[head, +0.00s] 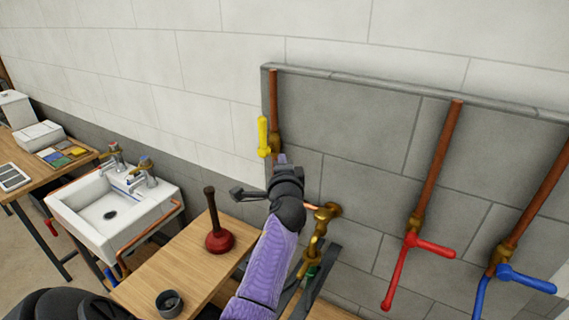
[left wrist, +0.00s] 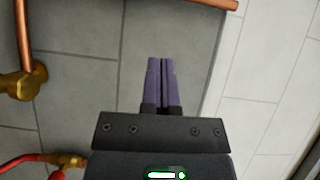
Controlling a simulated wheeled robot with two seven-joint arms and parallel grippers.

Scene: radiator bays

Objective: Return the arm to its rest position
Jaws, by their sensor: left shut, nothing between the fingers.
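My left gripper (head: 281,160) is raised in front of the grey tiled panel, just below the yellow-handled valve (head: 263,137) in the head view. In the left wrist view its two purple fingers (left wrist: 162,82) are together with nothing between them. My left arm, with a purple sleeve, comes up from the bottom of the head view. A brass valve (head: 322,222) sits just right of the wrist, on a copper pipe, partly behind the arm. My right gripper does not show.
A red-handled valve (head: 412,246) and a blue-handled valve (head: 503,272) hang on copper pipes at right. A wooden bench (head: 165,265) holds a red plunger (head: 219,240) and a dark cup (head: 169,303). A white sink (head: 100,215) stands at left, beside a desk (head: 28,180).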

